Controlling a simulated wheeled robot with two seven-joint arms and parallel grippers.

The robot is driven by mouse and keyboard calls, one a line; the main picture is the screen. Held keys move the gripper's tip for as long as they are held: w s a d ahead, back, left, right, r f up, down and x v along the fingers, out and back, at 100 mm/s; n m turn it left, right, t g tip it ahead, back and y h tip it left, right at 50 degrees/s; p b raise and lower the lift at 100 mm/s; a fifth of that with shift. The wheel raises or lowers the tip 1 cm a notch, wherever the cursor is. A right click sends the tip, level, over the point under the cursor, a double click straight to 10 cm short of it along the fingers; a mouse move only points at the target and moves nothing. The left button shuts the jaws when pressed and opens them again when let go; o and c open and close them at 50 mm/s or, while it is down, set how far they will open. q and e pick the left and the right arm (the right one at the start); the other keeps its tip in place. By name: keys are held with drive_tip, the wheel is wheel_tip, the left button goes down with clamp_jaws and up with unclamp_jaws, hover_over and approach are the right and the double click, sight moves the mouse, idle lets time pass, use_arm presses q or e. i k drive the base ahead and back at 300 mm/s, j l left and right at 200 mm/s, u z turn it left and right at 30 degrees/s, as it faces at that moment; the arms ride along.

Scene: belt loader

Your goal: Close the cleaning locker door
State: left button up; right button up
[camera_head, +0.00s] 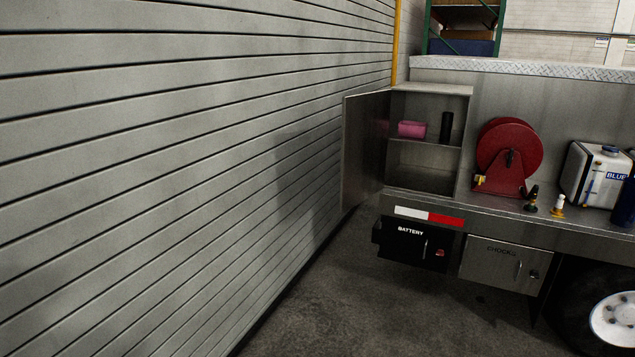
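The cleaning locker (428,91) is a grey metal cabinet on the left end of the vehicle's deck. Its door (365,150) stands wide open, swung out to the left on the cabinet's left side, close to the slatted wall. Inside, a pink item (411,129) and a black cylinder (446,127) stand on the shelf. The lower compartment (420,178) looks empty. Neither of my grippers shows in the head view.
A slatted grey wall (180,160) fills the left side. A red hose reel (509,150) and a white-and-blue container (597,175) stand right of the locker. A battery box (408,252) and a chocks box (495,275) hang below. The floor (370,320) in front is clear.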

sight(366, 116)
drive_tip(key=i+j+u, duration=0.1)
drive_tip(key=i, duration=0.9)
drive_tip(key=i+j, duration=0.15)
drive_tip(key=i, duration=0.85)
drive_tip(key=i+z, duration=0.35)
drive_tip(key=i+j+z, duration=0.2)
drive_tip(key=i+z, duration=0.2)
drive_tip(key=i, duration=0.15)
drive_tip(key=i+j+z, duration=1.1)
drive_tip(key=j, duration=0.3)
drive_tip(key=i+j+z, duration=0.15)
drive_tip(key=j, duration=0.2)
drive_tip(key=i, duration=0.05)
